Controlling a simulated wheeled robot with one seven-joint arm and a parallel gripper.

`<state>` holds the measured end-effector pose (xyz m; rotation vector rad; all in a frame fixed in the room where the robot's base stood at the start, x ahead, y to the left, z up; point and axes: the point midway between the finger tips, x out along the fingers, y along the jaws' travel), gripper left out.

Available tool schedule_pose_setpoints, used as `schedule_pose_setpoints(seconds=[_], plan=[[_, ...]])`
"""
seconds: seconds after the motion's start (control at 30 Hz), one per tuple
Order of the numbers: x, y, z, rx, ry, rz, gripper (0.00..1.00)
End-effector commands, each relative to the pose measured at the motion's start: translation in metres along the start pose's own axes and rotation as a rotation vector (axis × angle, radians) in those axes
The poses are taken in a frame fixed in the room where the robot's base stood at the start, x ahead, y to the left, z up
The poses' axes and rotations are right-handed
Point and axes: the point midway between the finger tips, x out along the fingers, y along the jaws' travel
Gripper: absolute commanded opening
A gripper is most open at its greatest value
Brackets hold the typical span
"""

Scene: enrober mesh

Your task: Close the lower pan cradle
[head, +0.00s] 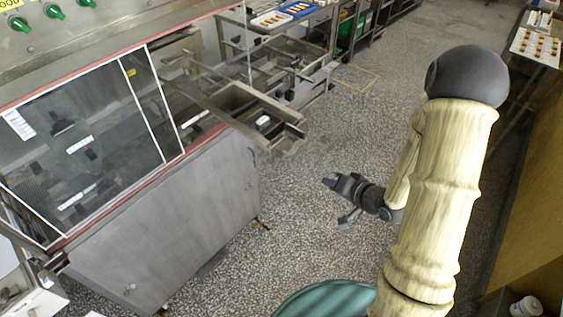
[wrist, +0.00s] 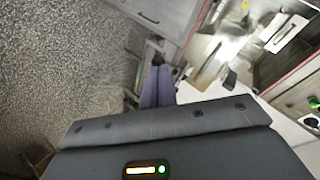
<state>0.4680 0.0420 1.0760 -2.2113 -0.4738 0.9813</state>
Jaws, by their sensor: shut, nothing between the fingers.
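The lower pan cradle looks to be the grey metal tray-like frame (head: 283,114) that sticks out from the right end of the enrober machine in the head view. It stands pulled out, with a small white-topped block inside it. My gripper (head: 329,183) is to the right of and nearer than the cradle, over open floor and apart from it. Its purple fingers (wrist: 157,86) are together and empty in the wrist view. In that view, metal framework just beyond the fingertips is too small and blurred to name.
The enrober's grey cabinet (head: 170,225) and its red-edged glazed hood (head: 85,130) fill the left. Metal racks with trays (head: 285,15) stand behind the cradle. A teal round object (head: 325,300) is at the bottom. Speckled floor (head: 310,240) around my gripper is clear.

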Motion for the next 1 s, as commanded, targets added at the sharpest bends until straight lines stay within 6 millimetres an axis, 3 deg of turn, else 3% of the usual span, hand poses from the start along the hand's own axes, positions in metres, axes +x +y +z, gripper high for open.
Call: schedule_pose_setpoints(seconds=[0.2,0.4,0.77,1.0], plan=[[-0.003,-0.022,0.024,0.322,-0.009,-0.351,0.00],[-0.018,-0.036,0.028,0.527,-0.024,-0.556,0.00],[-0.021,-0.038,0.027,0.550,-0.026,-0.583,0.00],[-0.009,-0.048,0.024,0.547,-0.028,-0.583,0.00]])
